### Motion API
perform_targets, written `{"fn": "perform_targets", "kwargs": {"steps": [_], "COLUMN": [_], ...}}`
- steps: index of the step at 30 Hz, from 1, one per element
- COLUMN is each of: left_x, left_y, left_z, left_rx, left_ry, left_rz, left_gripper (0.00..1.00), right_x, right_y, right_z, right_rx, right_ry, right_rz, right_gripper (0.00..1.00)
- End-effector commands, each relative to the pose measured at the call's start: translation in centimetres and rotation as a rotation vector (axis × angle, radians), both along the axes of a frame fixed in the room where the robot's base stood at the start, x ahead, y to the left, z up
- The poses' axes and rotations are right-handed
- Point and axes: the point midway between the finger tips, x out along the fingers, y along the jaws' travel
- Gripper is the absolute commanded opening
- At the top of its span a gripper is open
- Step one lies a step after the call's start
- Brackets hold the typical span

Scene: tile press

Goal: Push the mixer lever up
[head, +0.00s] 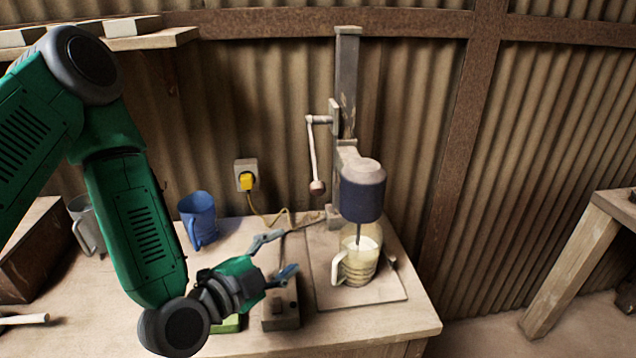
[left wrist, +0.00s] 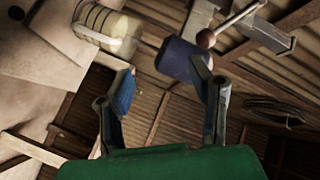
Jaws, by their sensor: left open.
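The mixer lever (head: 313,155) is a thin crank arm on the mixer's upright post (head: 347,85). It hangs down and ends in a brown round knob (head: 317,187). The knob also shows in the left wrist view (left wrist: 206,39). The dark blue mixer head (head: 362,195) sits above a clear jug (head: 358,256) with pale liquid, its shaft reaching into the jug. My left gripper (head: 277,254) is open and empty, low and left of the jug, below the knob and apart from it. In the left wrist view its fingers (left wrist: 168,85) are spread. My right gripper is not in view.
A blue mug (head: 198,220) and a grey mug (head: 86,224) stand at the left of the bench. A small box (head: 281,307) lies under my left gripper. A yellow plug (head: 246,181) with a cable is on the wall. A wooden shelf (head: 150,43) is upper left.

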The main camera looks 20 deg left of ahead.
Motion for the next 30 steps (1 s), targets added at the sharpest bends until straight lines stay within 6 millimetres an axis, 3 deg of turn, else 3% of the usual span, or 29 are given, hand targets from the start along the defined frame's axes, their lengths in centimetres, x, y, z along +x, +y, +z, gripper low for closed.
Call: {"fn": "perform_targets", "kwargs": {"steps": [1, 3, 6, 11, 21, 30], "left_x": [0.5, 0.9, 1.1, 1.8, 3.9, 10.4], "left_y": [0.5, 1.1, 1.4, 1.4, 1.0, 0.2], "left_z": [2.0, 3.7, 4.8, 4.7, 4.4, 5.0], "left_rx": [0.036, 0.082, 0.116, 0.125, 0.122, 0.123], "left_ry": [-0.072, -0.142, -0.19, -0.199, -0.2, -0.194], "left_rz": [0.018, 0.036, 0.05, 0.054, 0.051, 0.052], "left_gripper": [0.48, 0.48, 0.48, 0.48, 0.48, 0.48], "right_x": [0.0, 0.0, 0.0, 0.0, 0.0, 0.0], "right_y": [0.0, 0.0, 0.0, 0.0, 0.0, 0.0], "right_z": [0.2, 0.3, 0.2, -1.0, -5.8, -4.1], "right_rx": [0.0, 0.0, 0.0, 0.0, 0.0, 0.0], "right_ry": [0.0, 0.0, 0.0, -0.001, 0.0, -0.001], "right_rz": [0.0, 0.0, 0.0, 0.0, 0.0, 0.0], "right_gripper": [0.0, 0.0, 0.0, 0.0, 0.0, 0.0]}}
